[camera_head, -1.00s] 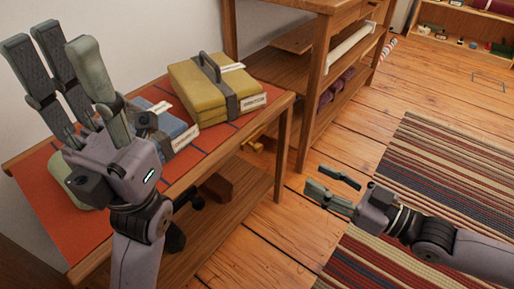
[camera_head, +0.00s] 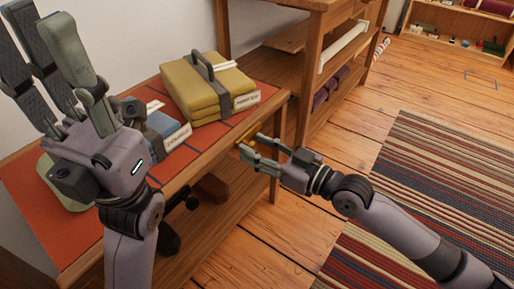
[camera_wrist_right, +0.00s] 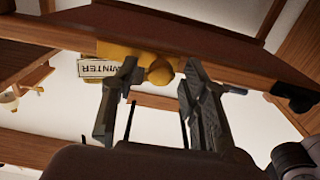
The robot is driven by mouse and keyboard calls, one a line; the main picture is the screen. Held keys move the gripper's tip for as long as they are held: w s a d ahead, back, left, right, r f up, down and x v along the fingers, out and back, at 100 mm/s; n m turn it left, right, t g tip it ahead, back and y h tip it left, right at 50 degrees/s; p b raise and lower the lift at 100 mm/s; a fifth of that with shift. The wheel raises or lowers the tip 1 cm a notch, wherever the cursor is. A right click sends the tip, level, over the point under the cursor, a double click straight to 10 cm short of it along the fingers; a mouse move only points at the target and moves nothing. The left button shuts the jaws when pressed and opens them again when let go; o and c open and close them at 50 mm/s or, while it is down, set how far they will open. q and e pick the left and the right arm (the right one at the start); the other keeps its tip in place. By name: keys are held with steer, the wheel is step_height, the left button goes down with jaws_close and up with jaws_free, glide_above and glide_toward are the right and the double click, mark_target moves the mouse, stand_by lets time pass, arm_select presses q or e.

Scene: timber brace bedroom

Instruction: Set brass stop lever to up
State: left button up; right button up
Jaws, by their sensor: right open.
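The brass stop lever (camera_head: 246,153) is under the front edge of the wooden table, near its right end, and is mostly hidden by my right gripper in the head view. In the right wrist view its brass mount and rounded knob (camera_wrist_right: 160,72) show below the wooden edge. My right gripper (camera_head: 254,151) is open at the lever. In the right wrist view its fingertips (camera_wrist_right: 160,70) stand on either side of the knob, apart from each other; contact cannot be told. My left gripper (camera_head: 42,25) is raised over the table's left end, open and empty.
The table's red-orange top (camera_head: 45,195) carries a yellow strapped case (camera_head: 195,88) and a blue labelled case (camera_head: 165,125), partly hidden. A wooden shelf unit (camera_head: 304,80) stands just behind the right end. A striped rug (camera_head: 440,180) lies on the open floor at right.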

steer(key=shift+w+a, duration=0.15)
steer(key=shift+a, duration=0.05)
steer(key=shift+c, duration=0.5)
jaws_close()
stand_by(0.4)
